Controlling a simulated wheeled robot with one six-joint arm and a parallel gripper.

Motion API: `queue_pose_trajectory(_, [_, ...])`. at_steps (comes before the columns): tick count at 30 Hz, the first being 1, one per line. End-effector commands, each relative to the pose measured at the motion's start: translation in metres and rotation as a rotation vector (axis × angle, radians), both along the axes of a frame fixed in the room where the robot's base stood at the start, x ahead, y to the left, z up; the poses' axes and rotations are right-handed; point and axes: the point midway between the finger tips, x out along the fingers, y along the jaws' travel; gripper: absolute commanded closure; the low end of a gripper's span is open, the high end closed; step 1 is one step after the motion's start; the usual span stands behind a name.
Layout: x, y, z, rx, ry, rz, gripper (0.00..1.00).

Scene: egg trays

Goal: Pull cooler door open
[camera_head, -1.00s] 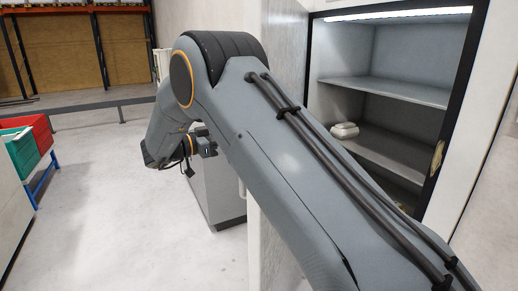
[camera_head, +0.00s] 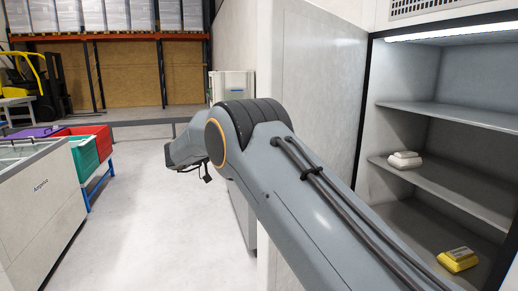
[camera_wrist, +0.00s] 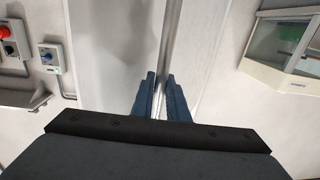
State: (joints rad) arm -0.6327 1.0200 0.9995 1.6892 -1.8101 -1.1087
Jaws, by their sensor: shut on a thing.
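The cooler door (camera_head: 318,95) stands swung open in the head view, a pale grey panel left of the lit cooler (camera_head: 440,115) with its shelves. My arm crosses in front of the door's lower part, and my gripper's fingers are hidden in the head view. In the wrist view my gripper (camera_wrist: 161,98) has its two blue fingers closed around a slim vertical metal bar, the door handle (camera_wrist: 170,45), which runs up along the pale door surface. The exact contact between the fingers and the handle is partly hidden.
A white package (camera_head: 404,160) and a yellow package (camera_head: 458,260) lie on cooler shelves. At left are a grey chest (camera_head: 40,195), a red crate (camera_head: 90,137) and a green crate (camera_head: 84,155). A forklift (camera_head: 40,85) stands farther back. The floor between is clear.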

Motion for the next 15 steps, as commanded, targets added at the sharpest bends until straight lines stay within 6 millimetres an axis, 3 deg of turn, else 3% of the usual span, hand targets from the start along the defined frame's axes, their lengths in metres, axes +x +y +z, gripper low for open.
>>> queue_pose_trajectory(3, [0.0029, -0.0046, 0.0020, 0.000, -0.003, -0.002, 1.00])
queue_pose_trajectory(4, [0.0028, -0.0046, 0.0020, 0.000, -0.004, -0.002, 0.81])
queue_pose_trajectory(6, [0.0025, -0.0039, 0.0018, 0.000, -0.003, -0.002, 0.69])
queue_pose_trajectory(15, [-0.0006, 0.0045, 0.0009, 0.000, -0.002, 0.008, 0.68])
